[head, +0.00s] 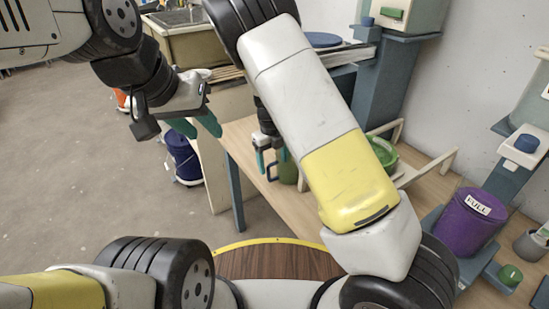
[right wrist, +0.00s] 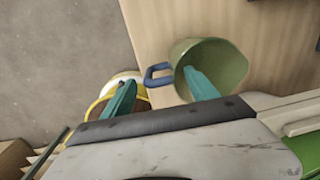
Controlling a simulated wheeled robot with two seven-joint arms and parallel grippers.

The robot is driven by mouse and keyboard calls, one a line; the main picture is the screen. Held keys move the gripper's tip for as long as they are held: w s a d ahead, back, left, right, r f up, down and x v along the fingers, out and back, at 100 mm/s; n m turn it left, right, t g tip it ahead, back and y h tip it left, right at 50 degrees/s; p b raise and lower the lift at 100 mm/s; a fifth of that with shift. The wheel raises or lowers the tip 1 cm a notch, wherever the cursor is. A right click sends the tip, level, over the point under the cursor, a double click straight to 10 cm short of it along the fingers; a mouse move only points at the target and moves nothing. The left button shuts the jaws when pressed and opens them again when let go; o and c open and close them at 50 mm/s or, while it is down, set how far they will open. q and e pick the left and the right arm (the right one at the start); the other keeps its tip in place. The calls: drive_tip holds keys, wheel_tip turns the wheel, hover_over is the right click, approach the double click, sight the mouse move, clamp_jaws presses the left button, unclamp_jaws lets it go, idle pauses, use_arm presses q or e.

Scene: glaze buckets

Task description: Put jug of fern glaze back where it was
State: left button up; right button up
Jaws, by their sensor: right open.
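The fern-green jug (right wrist: 232,62) stands on the wooden tabletop, with its blue handle (right wrist: 158,74) pointing left in the right wrist view. In the head view the jug (head: 288,170) shows only partly beside my right arm. My right gripper (right wrist: 160,92) is open at the jug. One teal finger overlaps the jug's mouth and the other lies beyond the handle, so the handle appears between them. I cannot tell whether the fingers touch it. My left gripper (head: 197,127) hangs over the floor side, left of the table, its teal fingers apart with nothing between them.
A green bowl (head: 383,153) sits on the table behind my right arm. A purple bucket labelled FULL (head: 470,224) stands at the right. A dark blue bucket (head: 184,160) stands on the floor left of the table. The floor at left is mostly clear.

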wheel_tip(320, 180, up, 4)
drive_tip(key=shift+a+r, duration=0.15)
drive_tip(key=shift+r, duration=0.1)
drive_tip(key=shift+s+r, duration=0.15)
drive_tip(key=shift+r, duration=0.5)
drive_tip(key=s+d+r+n+t+y, duration=0.1)
drive_tip(key=s+d+r+n+y, duration=0.1)
drive_tip(key=s+d+r+n, duration=0.5)
drive_tip(key=s+d+r+n+t+y, duration=0.1)
drive_tip(key=s+d+r+n+y, duration=0.15)
drive_tip(key=s+r+n, duration=0.55)
drive_tip(key=s+d+r+n+t+h, duration=0.1)
drive_tip(key=s+d+r+n+t, duration=0.1)
drive_tip(key=n, duration=0.5)
drive_tip(key=s+d+r+n+t+h, duration=0.1)
drive_tip(key=s+d+r+n, duration=0.3)
drive_tip(key=s+n, duration=0.3)
drive_tip(key=shift+s+d+r+n+t, duration=0.4)
drive_tip(key=shift+s+r, duration=0.05)
drive_tip(key=shift+r, duration=0.45)
